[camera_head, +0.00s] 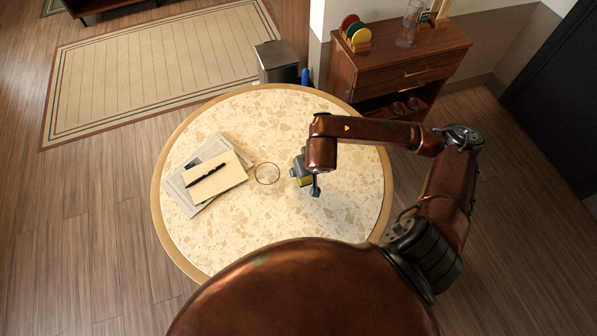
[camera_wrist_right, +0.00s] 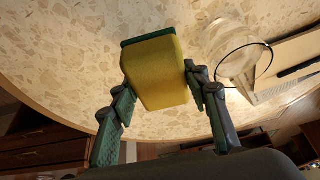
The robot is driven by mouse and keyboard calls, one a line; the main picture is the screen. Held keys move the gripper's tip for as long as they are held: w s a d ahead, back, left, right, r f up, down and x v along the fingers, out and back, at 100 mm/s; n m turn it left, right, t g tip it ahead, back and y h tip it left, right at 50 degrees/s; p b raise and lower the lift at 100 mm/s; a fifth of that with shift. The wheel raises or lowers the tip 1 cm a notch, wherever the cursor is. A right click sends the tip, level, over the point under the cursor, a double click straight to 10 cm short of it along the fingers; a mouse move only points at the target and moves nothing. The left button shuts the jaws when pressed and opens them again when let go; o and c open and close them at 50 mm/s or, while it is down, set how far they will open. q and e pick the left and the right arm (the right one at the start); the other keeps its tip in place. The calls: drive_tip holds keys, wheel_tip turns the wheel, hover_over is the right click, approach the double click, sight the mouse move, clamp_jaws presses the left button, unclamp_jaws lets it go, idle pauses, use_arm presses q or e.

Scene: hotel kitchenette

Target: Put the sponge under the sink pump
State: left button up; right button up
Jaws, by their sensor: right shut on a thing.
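The yellow sponge with a dark green layer (camera_wrist_right: 158,75) is between the fingers of my right gripper (camera_wrist_right: 160,90) in the right wrist view. The fingers press on its two sides. In the head view, my right gripper (camera_head: 303,172) is over the round table, and the yellow sponge (camera_head: 304,181) shows only in small part beneath the wrist. I cannot tell whether the sponge touches the tabletop. No sink or pump shows in either view. My left gripper does not show.
The round speckled table (camera_head: 235,122) holds a clear glass (camera_head: 267,173), papers (camera_head: 205,195) and a notebook with a black pen (camera_head: 207,174). A wooden cabinet (camera_head: 415,60) carries coloured discs (camera_head: 356,32) and a glass pitcher (camera_head: 409,25). A grey bin (camera_head: 278,62) stands behind the table.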

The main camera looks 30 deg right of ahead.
drive_tip(key=w+f, duration=0.1)
drive_tip(key=f, duration=0.1)
drive_tip(key=w+f, duration=0.2)
drive_tip(key=shift+d+f, duration=0.1)
drive_tip(key=shift+d, duration=0.1)
drive_tip(key=shift+s+x, duration=0.15)
drive_tip(key=shift+x, duration=0.7)
drive_tip(key=shift+s+x, duration=0.2)
drive_tip(key=shift+x, duration=0.7)
drive_tip(key=shift+a+f+b, duration=0.1)
drive_tip(key=shift+f+b, duration=0.15)
drive_tip(key=shift+b, duration=0.1)
drive_tip(key=shift+f, duration=0.1)
drive_tip(key=o, duration=0.9)
drive_tip(key=shift+o, duration=0.2)
drive_tip(key=shift+r, duration=0.2)
